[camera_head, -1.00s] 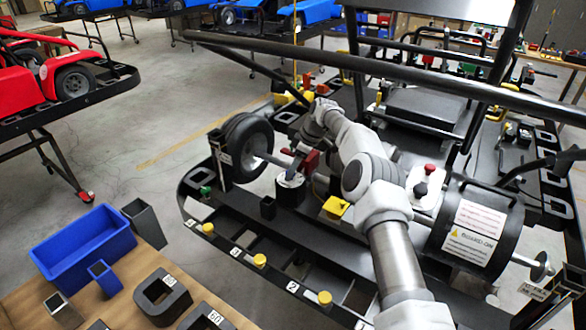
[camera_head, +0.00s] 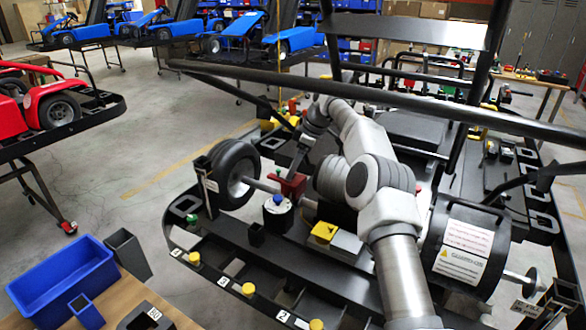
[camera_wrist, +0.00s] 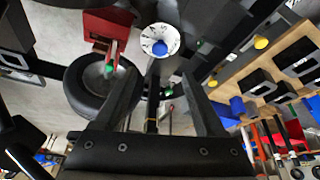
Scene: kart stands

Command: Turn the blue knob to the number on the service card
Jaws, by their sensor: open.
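The blue knob (camera_head: 278,199) stands on a white dial face on top of a short black cylinder on the kart frame. The wrist view shows the knob (camera_wrist: 160,47) from above, with dark marks around the white dial; the marks are too small to read. My gripper (camera_head: 300,158) is above and behind the knob, apart from it. In the wrist view its two fingers (camera_wrist: 166,82) are spread and empty, with the knob beyond their tips. A white printed card (camera_head: 465,250) with a yellow warning sign is on the black drum at right; I cannot read a number on it.
A red block (camera_head: 292,184) and a wheel (camera_head: 233,174) are close to the knob. A yellow block (camera_head: 323,232) is to its right. A dark bar (camera_head: 400,97) crosses above the kart. A blue bin (camera_head: 62,283) stands on the table at lower left.

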